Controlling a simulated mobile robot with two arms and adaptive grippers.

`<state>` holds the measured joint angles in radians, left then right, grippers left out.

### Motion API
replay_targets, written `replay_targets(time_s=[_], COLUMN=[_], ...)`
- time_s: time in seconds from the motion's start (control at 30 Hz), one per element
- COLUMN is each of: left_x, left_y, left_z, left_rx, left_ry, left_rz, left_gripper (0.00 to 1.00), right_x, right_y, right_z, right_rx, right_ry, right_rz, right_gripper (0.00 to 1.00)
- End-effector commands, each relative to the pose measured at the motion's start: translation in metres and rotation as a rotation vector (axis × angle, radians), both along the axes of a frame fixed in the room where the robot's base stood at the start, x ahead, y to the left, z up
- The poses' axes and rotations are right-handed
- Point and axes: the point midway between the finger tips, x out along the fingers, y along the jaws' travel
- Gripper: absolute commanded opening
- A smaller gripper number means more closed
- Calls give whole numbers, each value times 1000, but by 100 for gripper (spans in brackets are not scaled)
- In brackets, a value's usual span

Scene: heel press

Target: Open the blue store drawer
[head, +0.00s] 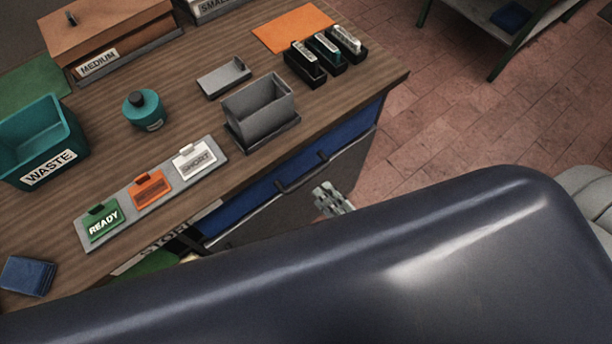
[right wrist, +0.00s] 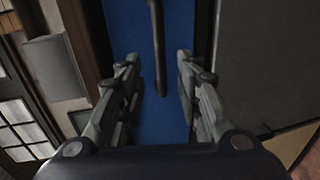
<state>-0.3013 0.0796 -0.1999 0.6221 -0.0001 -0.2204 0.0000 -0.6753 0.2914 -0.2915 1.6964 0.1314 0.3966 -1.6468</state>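The blue drawer front (head: 242,212) runs under the front edge of the workbench, with a dark bar handle (head: 302,173) across it. It looks flush with the bench. My right gripper (head: 328,192) is just in front of and below the handle in the head view. In the right wrist view, my right gripper (right wrist: 157,65) is open. Its fingers are on both sides of the handle (right wrist: 157,45), which lines up between them in front of the blue panel (right wrist: 130,30). I see no contact, and the depth gap cannot be told. My left gripper is not in view.
The bench top (head: 180,120) holds a teal waste bin (head: 70,130), a grey box (head: 262,110), a sign strip (head: 215,160) and several black staplers or holders (head: 305,65). My dark arm covers the lower part of the head view.

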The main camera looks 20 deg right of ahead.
Motion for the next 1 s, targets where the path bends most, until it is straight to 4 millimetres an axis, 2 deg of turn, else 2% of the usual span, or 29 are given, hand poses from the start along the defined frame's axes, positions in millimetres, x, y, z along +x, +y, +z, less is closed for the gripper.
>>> replay_targets(time_s=[0.2,0.43,0.6,0.9,0.93,1.0], left_x=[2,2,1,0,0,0], left_y=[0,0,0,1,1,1], left_z=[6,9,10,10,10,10], left_rx=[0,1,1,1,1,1], left_ry=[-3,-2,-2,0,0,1], left_rz=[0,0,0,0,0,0], left_gripper=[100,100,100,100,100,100], right_x=[38,66,76,78,78,78], right_y=[13,24,28,29,29,29], right_z=[-6,-14,-17,-18,-18,-18], right_rx=[3,2,2,2,2,2], right_ry=[-2,1,2,3,3,3], right_rz=[-1,0,-1,-1,-1,-1], right_gripper=[32,32,32,32,30,14])
